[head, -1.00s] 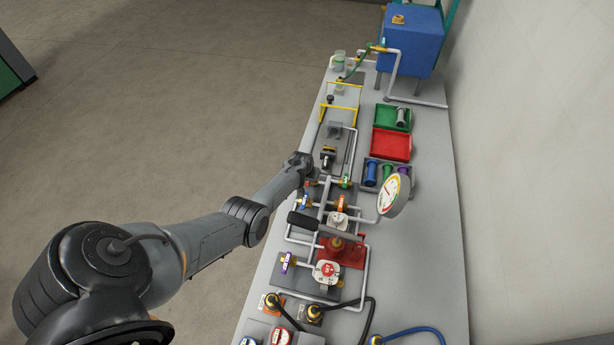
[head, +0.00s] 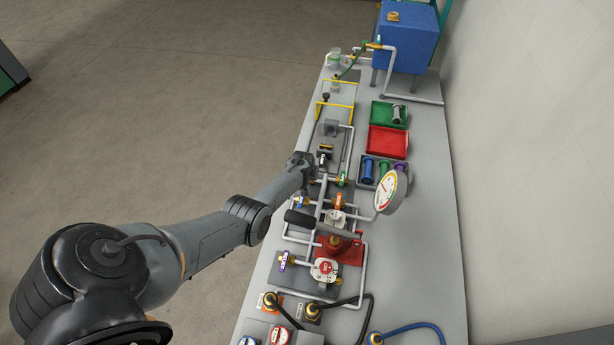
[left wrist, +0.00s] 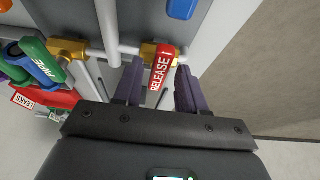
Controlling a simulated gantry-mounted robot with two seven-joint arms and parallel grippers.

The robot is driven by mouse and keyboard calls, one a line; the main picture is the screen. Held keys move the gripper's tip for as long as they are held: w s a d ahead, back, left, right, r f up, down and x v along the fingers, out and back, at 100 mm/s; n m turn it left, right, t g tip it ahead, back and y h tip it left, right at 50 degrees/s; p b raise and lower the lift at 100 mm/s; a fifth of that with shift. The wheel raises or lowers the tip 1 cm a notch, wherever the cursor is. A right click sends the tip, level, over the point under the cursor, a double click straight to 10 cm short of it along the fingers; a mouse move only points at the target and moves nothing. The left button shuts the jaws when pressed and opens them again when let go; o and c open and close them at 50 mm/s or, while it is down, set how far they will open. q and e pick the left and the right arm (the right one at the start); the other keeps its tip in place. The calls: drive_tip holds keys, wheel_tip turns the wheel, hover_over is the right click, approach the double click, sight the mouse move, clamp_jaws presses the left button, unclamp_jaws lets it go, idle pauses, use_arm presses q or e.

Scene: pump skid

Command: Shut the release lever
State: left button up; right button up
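The release lever (left wrist: 163,68) is a red handle lettered "RELEASE 1" on a brass valve (left wrist: 150,50) in the left wrist view. It points down the picture, toward my gripper, away from the pipe. My left gripper (left wrist: 158,92) is open, with one dark finger on each side of the lever. I cannot tell whether either finger touches it. In the head view my left gripper (head: 304,164) is at the left edge of the bench, and it hides the lever there. My right gripper is in neither view.
A green handle (left wrist: 42,60) and an orange one sit left of the lever in the left wrist view. A blue handle (left wrist: 182,8) is above. In the head view, pipes, a gauge (head: 391,192) and a red tray (head: 387,142) stand on the grey bench (head: 425,240).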

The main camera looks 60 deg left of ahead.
use_arm(q)
drive_tip(key=shift+o, duration=0.2)
drive_tip(key=shift+r, duration=0.1)
drive_tip(key=shift+p+v, duration=0.75)
drive_tip(key=shift+v, duration=0.05)
drive_tip(key=p+v, duration=0.2)
drive_tip(key=v, duration=0.7)
drive_tip(key=shift+p, duration=0.35)
drive_tip(key=shift+d, duration=0.15)
